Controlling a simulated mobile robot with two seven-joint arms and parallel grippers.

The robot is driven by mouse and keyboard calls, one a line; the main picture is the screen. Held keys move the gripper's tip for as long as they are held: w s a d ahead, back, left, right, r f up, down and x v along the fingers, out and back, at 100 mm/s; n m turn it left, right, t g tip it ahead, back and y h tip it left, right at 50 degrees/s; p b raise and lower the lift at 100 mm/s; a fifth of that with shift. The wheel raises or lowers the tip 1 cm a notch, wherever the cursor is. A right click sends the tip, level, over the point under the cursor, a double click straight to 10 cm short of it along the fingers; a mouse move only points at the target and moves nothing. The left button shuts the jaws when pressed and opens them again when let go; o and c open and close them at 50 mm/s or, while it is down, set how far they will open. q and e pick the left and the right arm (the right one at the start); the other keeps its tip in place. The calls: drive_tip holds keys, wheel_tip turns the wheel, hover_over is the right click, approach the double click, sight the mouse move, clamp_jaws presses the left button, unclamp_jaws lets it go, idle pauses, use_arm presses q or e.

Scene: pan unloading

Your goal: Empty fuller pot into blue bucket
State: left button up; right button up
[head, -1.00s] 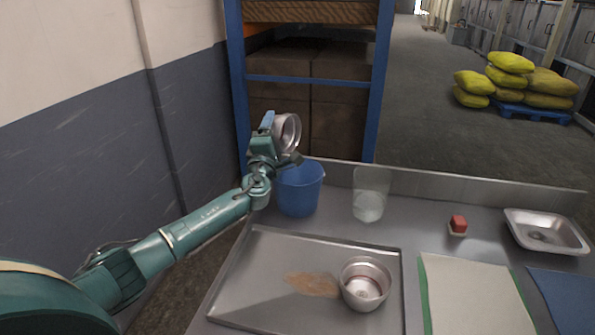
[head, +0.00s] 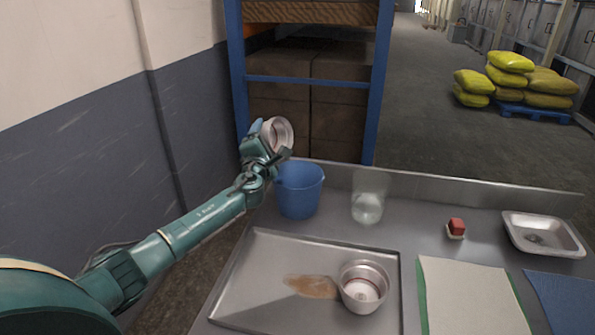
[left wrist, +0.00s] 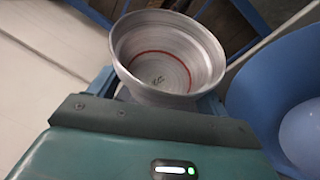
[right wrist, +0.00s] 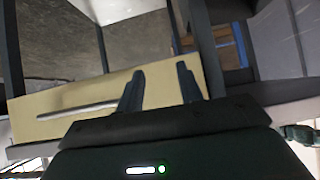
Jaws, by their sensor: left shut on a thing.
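My left gripper (head: 265,138) is shut on a metal pot (head: 281,132) and holds it tilted on its side, above and slightly left of the blue bucket (head: 299,197). In the left wrist view the pot (left wrist: 168,45) shows a red line inside and a few small dark marks at its bottom. The bucket (left wrist: 245,92) is at the right there, apart from the pot; I see no contents in the part shown. A second metal pot (head: 363,287) stands upright on the tray, with a reddish ring inside. My right gripper (right wrist: 160,85) has its fingers apart, with nothing between them.
The metal tray (head: 255,275) has a brown stain beside the second pot. A clear container (head: 369,200) stands right of the bucket. A red-topped block (head: 457,227), a shallow metal dish (head: 545,234) and mats (head: 470,300) lie further right. A raised edge backs the counter.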

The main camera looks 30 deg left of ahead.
use_arm(q)
drive_tip(key=shift+a+n+g+p, duration=0.2)
drive_tip(key=shift+n+g+p, duration=0.1)
drive_tip(key=shift+n+p, duration=0.2)
drive_tip(key=shift+a+f+n+b, duration=0.1)
drive_tip(key=shift+f+n+b, duration=0.25)
drive_tip(key=shift+f+n, duration=0.05)
drive_tip(key=shift+r+n+g, duration=0.4)
drive_tip(key=shift+n, duration=0.3)
drive_tip(key=f+n, duration=0.1)
drive_tip(key=n+g+h, duration=0.1)
drive_tip(key=shift+a+f+n, duration=0.3)
drive_tip(key=shift+a+f, duration=0.05)
drive_tip(key=shift+a+n+g, duration=0.2)
drive_tip(key=shift+n+g, duration=0.1)
drive_tip(key=a+f+n+g+h, duration=0.1)
drive_tip(key=a+f+n+h, duration=0.2)
drive_tip(key=f, duration=0.5)
drive_tip(key=shift+w+a+f+n+g, duration=0.3)
drive_tip(key=shift+a+n, duration=0.25)
drive_tip(key=shift+n, duration=0.35)
drive_tip(key=shift+s, duration=0.1)
